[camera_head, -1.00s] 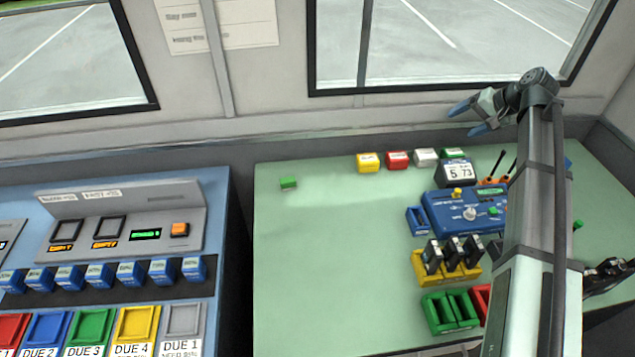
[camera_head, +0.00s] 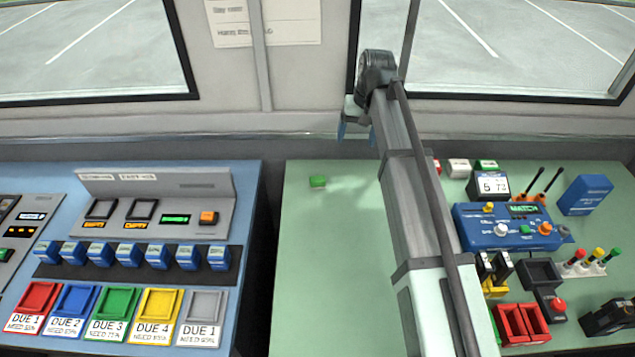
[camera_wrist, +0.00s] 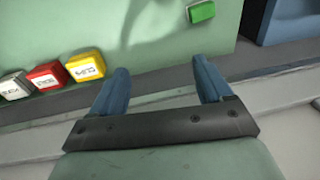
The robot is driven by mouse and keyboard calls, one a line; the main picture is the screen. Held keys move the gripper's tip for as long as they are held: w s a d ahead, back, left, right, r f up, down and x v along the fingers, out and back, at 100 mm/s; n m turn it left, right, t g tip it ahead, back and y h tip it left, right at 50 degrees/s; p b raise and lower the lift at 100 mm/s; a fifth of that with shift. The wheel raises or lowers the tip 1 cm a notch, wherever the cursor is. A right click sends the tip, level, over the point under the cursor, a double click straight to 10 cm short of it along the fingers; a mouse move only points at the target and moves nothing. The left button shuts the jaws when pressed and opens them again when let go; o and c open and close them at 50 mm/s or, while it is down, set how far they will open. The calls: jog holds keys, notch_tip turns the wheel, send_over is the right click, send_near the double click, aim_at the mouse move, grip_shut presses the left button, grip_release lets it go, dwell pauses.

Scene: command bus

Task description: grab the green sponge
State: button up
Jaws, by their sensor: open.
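The green sponge (camera_head: 317,182) is a small green block lying on the pale green table (camera_head: 300,260), near its back left corner. It also shows at the upper right of the wrist view (camera_wrist: 202,12). My gripper (camera_head: 355,130) is at the back edge of the table, to the right of the sponge in the head view and apart from it. In the wrist view its two blue fingers (camera_wrist: 160,85) are spread with nothing between them. My arm hides part of the table's middle in the head view.
In the wrist view, yellow (camera_wrist: 85,66), red (camera_wrist: 47,76) and white (camera_wrist: 13,86) blocks stand along the table's back edge. A blue device (camera_head: 500,226) and several holders sit on the right. A blue console (camera_head: 250,190) stands left, across a dark gap. Table around the sponge is clear.

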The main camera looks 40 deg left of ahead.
jog(key=s+a+n+h, duration=0.1)
jog(key=s+a+n, duration=0.1)
jog(key=s+a, duration=0.45)
send_over(318, 179)
jog(key=shift+t, duration=0.3)
jog(key=f, duration=0.8)
jog(key=shift+s+d, duration=0.1)
jog(key=shift+d, duration=0.15)
jog(key=shift+a+f, duration=0.2)
jog(key=shift+f, duration=1.25)
jog(key=shift+a+f, duration=0.15)
jog(key=shift+f, duration=1.3)
jog(key=c, duration=1.1)
jog(key=shift+r, duration=0.15)
